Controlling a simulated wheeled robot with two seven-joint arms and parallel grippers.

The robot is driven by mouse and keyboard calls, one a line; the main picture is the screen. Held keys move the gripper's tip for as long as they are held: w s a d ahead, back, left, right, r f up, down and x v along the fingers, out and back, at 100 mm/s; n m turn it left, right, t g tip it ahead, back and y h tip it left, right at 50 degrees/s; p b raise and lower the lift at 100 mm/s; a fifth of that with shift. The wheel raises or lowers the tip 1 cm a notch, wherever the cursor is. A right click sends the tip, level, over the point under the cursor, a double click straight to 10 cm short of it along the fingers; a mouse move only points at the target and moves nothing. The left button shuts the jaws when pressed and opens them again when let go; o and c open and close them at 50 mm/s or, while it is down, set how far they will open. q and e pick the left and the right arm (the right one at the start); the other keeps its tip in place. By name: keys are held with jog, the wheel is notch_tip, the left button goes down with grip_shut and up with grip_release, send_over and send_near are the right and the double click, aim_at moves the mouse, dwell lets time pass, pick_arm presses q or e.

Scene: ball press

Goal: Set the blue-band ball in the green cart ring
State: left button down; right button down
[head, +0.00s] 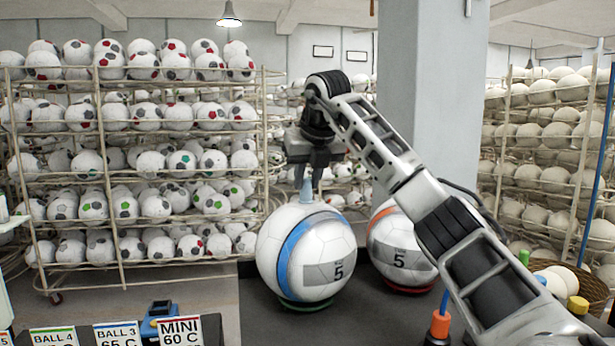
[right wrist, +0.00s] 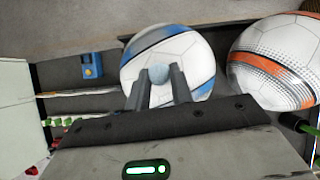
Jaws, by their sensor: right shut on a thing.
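The blue-band ball (head: 318,255), white with a grey panel marked 5, stands at the centre of the head view. The green cart ring (head: 305,302) shows as a thin green arc directly under it; whether the ball is fully seated cannot be told. A pale blue tapered stub (head: 306,193) rises from the ball's top. My right gripper (head: 314,180) is above the ball, its fingers shut on this stub. In the right wrist view the fingers (right wrist: 158,82) flank the stub's round end (right wrist: 158,74), with the ball (right wrist: 185,62) beneath. My left gripper is not in view.
An orange-band ball (head: 392,240) sits in a red ring (head: 408,288) close at right. A blue device with an orange button (head: 163,318) and labelled cards (head: 118,334) are front left. An orange-capped bottle (head: 440,325) and a basket (head: 575,285) are at right.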

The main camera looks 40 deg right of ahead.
jog(key=shift+f, duration=0.15)
jog(key=c, duration=1.2)
grip_release()
jog(key=shift+c, duration=0.2)
jog(key=shift+r, duration=0.25)
jog(key=v, duration=1.2)
jog(key=shift+s+f, duration=0.1)
